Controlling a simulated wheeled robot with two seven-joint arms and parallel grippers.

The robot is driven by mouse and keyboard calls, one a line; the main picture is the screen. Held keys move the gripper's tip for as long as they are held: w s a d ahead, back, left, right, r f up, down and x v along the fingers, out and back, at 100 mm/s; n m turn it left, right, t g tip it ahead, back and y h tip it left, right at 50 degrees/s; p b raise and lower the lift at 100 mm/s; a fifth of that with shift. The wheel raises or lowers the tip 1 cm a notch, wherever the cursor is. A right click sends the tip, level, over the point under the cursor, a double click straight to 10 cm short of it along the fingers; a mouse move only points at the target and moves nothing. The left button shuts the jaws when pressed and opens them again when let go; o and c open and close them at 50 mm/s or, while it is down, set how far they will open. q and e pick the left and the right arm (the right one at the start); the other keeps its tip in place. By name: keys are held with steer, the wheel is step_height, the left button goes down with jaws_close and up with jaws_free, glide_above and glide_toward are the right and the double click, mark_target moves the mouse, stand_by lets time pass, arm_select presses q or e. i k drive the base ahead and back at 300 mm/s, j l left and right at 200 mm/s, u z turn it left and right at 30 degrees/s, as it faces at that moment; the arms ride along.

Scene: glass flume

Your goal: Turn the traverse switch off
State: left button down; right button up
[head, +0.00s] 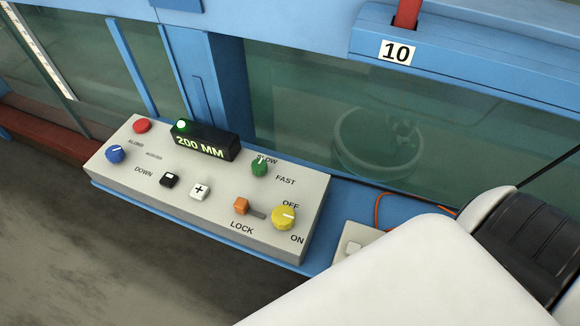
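The control box (215,235) is a sloped light-grey panel. The yellow rotary knob (284,219), with OFF printed above it and ON below right, is at the panel's right end. Its white mark points right; I cannot tell exactly which label it lines up with. An orange lock slider (241,205) sits at the left end of a dark slot that runs toward the yellow knob, above the word LOCK. No label reading "traverse" is legible. Neither gripper is in view. A white and black arm part of mine fills the lower right.
The panel also has a green knob (259,167) marked SLOW and FAST, a blue knob (115,154), a red button (142,126), black (170,180) and white (200,190) buttons, and a display (205,141) reading 200 MM with a lit green lamp. Glass flume walls stand behind.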

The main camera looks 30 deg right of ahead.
mark_target(283, 216)
steer(key=z, duration=0.85)
